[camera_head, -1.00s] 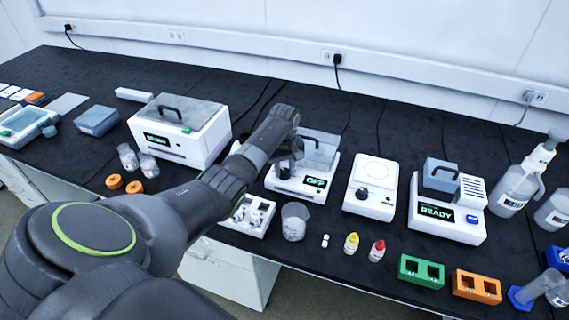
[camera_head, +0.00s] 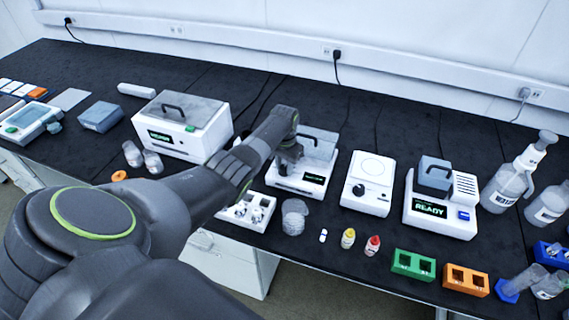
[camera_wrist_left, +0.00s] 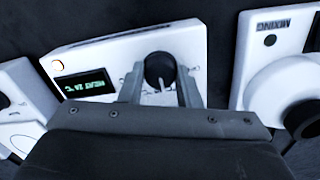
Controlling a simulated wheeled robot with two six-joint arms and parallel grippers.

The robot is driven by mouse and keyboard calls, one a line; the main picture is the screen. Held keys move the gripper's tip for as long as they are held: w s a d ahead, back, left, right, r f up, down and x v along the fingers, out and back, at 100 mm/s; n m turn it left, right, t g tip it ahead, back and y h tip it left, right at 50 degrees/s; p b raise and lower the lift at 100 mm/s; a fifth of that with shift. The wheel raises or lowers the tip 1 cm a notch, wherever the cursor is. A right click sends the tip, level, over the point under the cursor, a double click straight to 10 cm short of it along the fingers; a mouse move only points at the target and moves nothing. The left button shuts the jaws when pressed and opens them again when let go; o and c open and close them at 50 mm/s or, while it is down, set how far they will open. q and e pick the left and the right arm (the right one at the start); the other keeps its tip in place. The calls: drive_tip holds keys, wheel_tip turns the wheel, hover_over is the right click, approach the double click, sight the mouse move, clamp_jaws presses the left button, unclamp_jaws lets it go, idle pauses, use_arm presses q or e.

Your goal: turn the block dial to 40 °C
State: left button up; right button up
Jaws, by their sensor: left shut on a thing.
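The block heater (camera_head: 322,183) is a white unit with a clear-lidded top, partly hidden behind my left arm in the head view. In the left wrist view its white front panel (camera_wrist_left: 195,45) appears upside down. Its black dial (camera_wrist_left: 158,68) has a white pointer line and sits between my gripper's fingers. A small orange light (camera_wrist_left: 57,64) glows at the panel's corner. My left gripper (camera_wrist_left: 160,83) is shut on the dial. My right gripper is not in view.
A white plate unit with a knob (camera_head: 367,185) stands right of the heater, and a READY unit (camera_head: 440,208) beyond it. A knobbed white box (camera_head: 247,211), a beaker (camera_head: 294,216) and small bottles (camera_head: 348,238) stand near the front edge.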

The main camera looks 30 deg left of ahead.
sight(285, 168)
use_arm(q)
drive_tip(key=m, duration=0.5)
drive_tip(key=shift+w+r, duration=0.1)
drive_tip(key=shift+m, duration=0.3)
idle(0.4)
drive_tip(key=o, duration=1)
drive_tip(key=shift+c, duration=0.2)
drive_tip(key=shift+r+p, duration=0.4)
drive_tip(key=shift+r, duration=0.05)
wheel_tip(285, 168, up, 16)
drive_tip(key=shift+r+b, duration=0.2)
drive_tip(key=shift+b, duration=0.15)
